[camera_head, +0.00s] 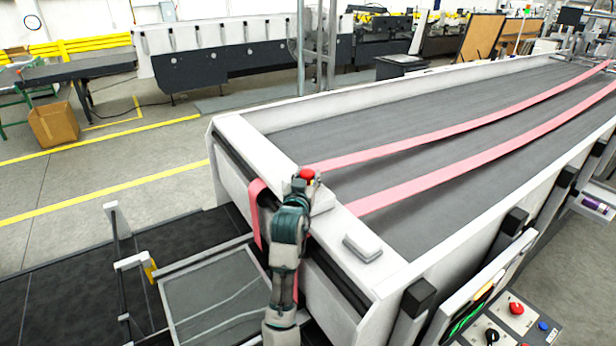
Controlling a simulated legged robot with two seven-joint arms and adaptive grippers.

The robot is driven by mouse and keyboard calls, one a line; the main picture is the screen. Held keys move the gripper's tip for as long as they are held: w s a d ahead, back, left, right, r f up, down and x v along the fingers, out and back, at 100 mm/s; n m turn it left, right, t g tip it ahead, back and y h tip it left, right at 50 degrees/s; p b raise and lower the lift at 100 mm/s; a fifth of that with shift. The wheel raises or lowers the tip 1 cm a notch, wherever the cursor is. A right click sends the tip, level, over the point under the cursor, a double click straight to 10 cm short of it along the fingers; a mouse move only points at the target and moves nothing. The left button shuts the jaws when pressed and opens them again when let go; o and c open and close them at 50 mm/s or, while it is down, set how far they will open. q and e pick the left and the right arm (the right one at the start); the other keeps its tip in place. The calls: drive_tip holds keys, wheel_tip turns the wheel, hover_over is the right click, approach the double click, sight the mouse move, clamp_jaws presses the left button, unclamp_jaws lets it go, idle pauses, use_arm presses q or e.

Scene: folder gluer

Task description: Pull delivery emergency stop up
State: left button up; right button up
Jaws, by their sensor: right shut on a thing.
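The delivery emergency stop (307,173) is a red button on the white end frame of the conveyor. My right gripper (304,184) is at this button, at the end of my green and dark arm that rises from the bottom of the view. The gripper is shut on the button; its fingers are small here and partly hidden by my wrist. I cannot tell whether the button is up or pressed in. My left gripper is not in view.
The grey conveyor bed (420,130) with pink belts (450,185) stretches to the back right. A grey box (362,247) sits on the frame. A control panel (510,325) with another red button (516,308) is at bottom right. A cardboard box (54,124) stands on the floor at left.

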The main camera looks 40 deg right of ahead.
clamp_jaws()
drive_tip(key=shift+r, duration=1)
drive_tip(key=o, duration=1.1)
unclamp_jaws()
drive_tip(key=shift+o, duration=0.2)
drive_tip(key=shift+a+f, duration=0.1)
drive_tip(key=shift+a, duration=0.05)
drive_tip(key=shift+s+a, duration=0.1)
drive_tip(key=shift+a, duration=0.15)
drive_tip(key=v, duration=1.1)
drive_tip(key=shift+a, duration=0.25)
drive_tip(key=shift+s+d, duration=0.15)
drive_tip(key=shift+d, duration=0.05)
